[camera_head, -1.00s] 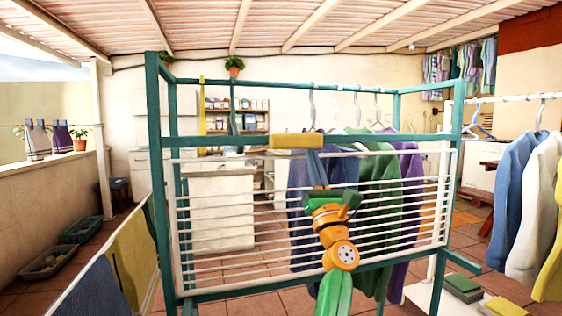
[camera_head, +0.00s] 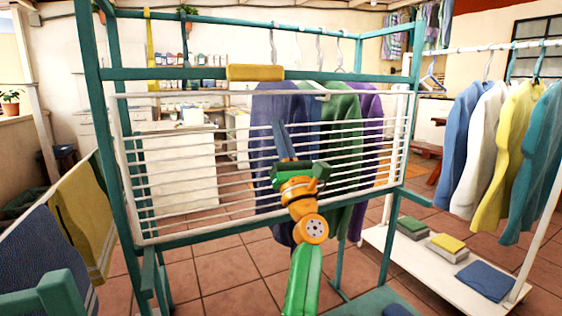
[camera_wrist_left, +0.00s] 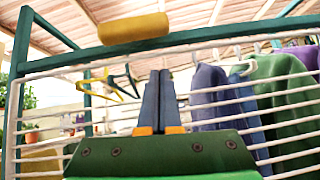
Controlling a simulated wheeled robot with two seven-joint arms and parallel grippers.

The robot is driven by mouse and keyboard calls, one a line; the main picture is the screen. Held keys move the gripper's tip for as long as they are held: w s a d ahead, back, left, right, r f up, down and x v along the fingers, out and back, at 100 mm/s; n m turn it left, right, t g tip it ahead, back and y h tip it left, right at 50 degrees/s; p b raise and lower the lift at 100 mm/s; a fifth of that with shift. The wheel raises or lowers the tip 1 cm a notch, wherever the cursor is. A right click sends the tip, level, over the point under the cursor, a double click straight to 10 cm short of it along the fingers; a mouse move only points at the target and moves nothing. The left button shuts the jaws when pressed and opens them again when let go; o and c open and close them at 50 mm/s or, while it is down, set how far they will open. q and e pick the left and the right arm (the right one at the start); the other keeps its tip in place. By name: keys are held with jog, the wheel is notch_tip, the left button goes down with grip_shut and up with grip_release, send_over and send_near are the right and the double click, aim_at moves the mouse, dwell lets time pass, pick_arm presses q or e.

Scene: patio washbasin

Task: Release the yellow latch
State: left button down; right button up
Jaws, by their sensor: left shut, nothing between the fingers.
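The yellow latch (camera_head: 256,72) is a short rounded bar on the teal top rail of the white wire rack (camera_head: 150,190). In the left wrist view the latch (camera_wrist_left: 134,27) sits on the rail, above and slightly left of the fingertips. My left gripper (camera_head: 279,126) is in front of the rack, below and a little right of the latch. Its blue-grey fingers (camera_wrist_left: 160,73) point up, lie together and hold nothing. They appear apart from the latch. My right gripper is not in view.
The teal frame (camera_head: 104,130) stands around the rack. Shirts on hangers (camera_head: 345,120) hang behind the wires. At right, more shirts (camera_head: 500,150) hang above a white shelf (camera_head: 450,275) with folded cloths. Towels (camera_head: 85,215) hang at left.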

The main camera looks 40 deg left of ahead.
pick_arm(q)
jog(key=v, duration=0.6)
jog(key=shift+d+r+b, duration=0.15)
jog(key=shift+d+b, duration=0.1)
jog(key=shift+b, duration=0.2)
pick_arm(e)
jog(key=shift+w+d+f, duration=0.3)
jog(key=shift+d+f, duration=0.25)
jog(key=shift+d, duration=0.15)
pick_arm(q)
jog(key=shift+w, duration=0.15)
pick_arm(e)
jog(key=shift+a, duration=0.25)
